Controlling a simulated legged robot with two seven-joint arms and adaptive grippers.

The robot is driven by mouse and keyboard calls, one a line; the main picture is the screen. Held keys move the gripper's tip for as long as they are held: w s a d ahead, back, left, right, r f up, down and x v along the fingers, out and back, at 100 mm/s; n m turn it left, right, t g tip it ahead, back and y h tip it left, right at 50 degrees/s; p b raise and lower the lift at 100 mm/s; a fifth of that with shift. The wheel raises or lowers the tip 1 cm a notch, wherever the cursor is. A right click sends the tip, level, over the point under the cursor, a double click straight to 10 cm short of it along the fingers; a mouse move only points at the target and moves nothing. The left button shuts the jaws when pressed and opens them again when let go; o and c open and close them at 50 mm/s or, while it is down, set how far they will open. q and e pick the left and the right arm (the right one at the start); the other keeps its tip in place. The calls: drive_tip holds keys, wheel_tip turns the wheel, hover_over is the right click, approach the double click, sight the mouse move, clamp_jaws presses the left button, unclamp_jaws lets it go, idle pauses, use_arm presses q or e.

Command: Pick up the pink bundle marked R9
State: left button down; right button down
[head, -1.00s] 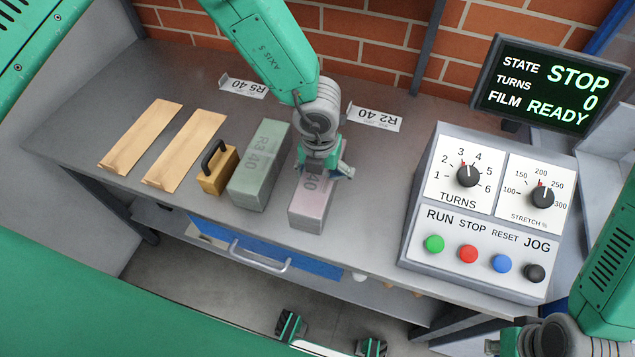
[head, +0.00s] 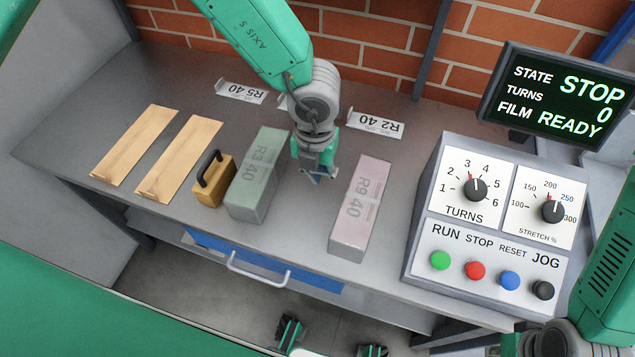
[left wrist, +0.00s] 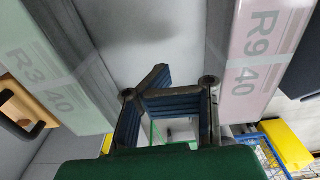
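The pink bundle marked R9 40 (head: 360,205) lies on the grey bench, to the right of my left gripper in the head view. It also shows at the right of the left wrist view (left wrist: 255,60). My left gripper (head: 318,178) is low over the bench between the pink bundle and the green bundle marked R3 40 (head: 257,175). In the left wrist view its fingers (left wrist: 155,88) are folded in together with nothing held between them. A gap separates them from the pink bundle. My right gripper is out of sight; only its arm shows at lower right.
A brass block with a black handle (head: 213,181) and two tan sheets (head: 180,160) lie to the left. A control panel (head: 490,215) and a screen (head: 555,95) are at right.

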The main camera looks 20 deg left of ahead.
use_arm(q)
drive_tip(key=r, duration=0.2)
drive_tip(key=d+r, duration=0.1)
drive_tip(key=r, duration=0.1)
drive_tip(key=shift+s+r, duration=0.1)
drive_tip(key=shift+s, duration=0.1)
drive_tip(key=shift+a, duration=0.1)
drive_tip(key=c, duration=2.2)
unclamp_jaws()
drive_tip(key=shift+a, duration=0.1)
drive_tip(key=o, duration=0.7)
drive_tip(key=shift+s+a, duration=0.1)
drive_tip(key=o, duration=1)
drive_tip(key=shift+a, duration=0.1)
drive_tip(key=shift+o, duration=0.2)
drive_tip(key=shift+d, duration=0.2)
